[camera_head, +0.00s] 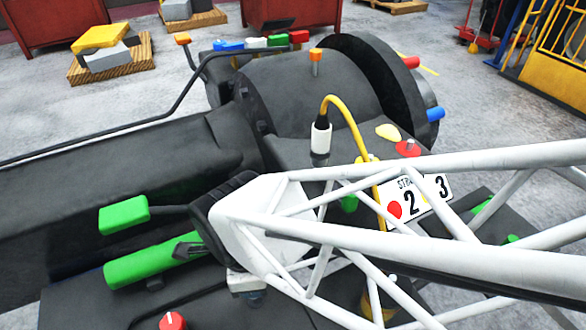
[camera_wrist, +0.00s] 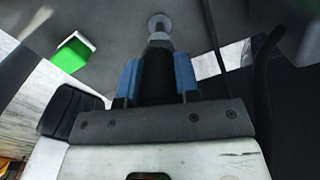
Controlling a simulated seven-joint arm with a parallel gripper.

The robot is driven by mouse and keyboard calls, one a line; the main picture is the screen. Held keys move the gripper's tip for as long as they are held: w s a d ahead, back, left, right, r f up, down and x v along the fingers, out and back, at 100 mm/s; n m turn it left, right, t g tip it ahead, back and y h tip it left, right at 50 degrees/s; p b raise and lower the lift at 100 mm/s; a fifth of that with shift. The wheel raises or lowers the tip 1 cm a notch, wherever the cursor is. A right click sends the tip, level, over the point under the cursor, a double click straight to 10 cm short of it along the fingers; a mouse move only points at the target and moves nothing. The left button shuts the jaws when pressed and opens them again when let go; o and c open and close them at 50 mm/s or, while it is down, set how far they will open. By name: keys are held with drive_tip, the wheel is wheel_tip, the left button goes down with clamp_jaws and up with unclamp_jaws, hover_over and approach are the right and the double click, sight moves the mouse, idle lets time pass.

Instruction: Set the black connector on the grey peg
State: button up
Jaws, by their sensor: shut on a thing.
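In the wrist view my gripper (camera_wrist: 158,64) is shut, its two blue finger pads on either side of the black connector (camera_wrist: 156,80). The connector is a dark upright cylinder in line with the fingers. A small grey collar shows at its far end. Just beyond that end is a round grey piece, which looks like the grey peg (camera_wrist: 159,20), on a dark grey surface. The connector's end lines up closely with it; I cannot tell whether they touch. In the head view my white truss arm hides most of this area, and the connector and peg cannot be made out there.
A white connector (camera_head: 320,137) with a yellow cable (camera_head: 355,125) stands on the dark machine behind my arm. A green block (camera_head: 124,214) and a green cylinder (camera_head: 152,261) are at the left. A red knob (camera_head: 172,321) is at the front. A numbered plate (camera_head: 434,192) lies behind the truss.

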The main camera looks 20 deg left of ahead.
drive_tip(key=shift+f, duration=1.65)
drive_tip(key=o, duration=0.9)
drive_tip(key=shift+o, duration=0.2)
drive_tip(key=shift+r, duration=0.1)
drive_tip(key=shift+r, duration=3.8)
drive_tip(key=shift+r, duration=0.1)
